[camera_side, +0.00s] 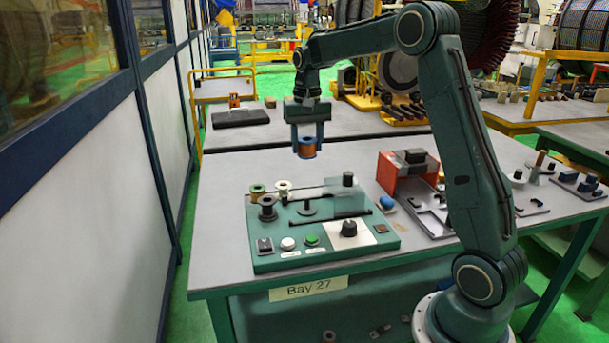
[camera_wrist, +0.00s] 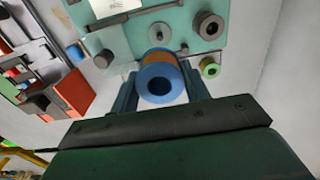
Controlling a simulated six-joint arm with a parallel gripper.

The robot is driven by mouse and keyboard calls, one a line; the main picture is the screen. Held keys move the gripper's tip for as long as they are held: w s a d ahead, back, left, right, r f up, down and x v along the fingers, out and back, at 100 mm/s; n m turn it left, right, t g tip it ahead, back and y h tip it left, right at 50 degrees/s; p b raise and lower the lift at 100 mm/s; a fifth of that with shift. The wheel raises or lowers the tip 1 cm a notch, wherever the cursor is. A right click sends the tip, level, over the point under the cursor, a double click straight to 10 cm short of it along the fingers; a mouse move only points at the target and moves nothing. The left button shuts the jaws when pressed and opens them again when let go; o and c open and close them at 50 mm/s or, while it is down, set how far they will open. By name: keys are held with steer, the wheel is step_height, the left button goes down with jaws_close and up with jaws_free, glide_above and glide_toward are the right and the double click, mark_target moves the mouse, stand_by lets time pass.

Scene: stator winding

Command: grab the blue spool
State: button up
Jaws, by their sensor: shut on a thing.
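The blue spool (camera_side: 307,152) has blue flanges and a copper-coloured winding. It is between the two fingers of my gripper (camera_side: 307,140), which is shut on it. The spool is held in the air above and behind the green winding board (camera_side: 370,245). In the wrist view the spool (camera_wrist: 160,84) shows its round blue end with a dark centre hole, between the fingers of my gripper (camera_wrist: 163,88). The finger contact surfaces are partly hidden by the spool.
An orange-red block (camera_side: 403,178) stands right of the board. The table is clear left of the board.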

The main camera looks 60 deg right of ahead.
steer(key=shift+r, duration=1.85)
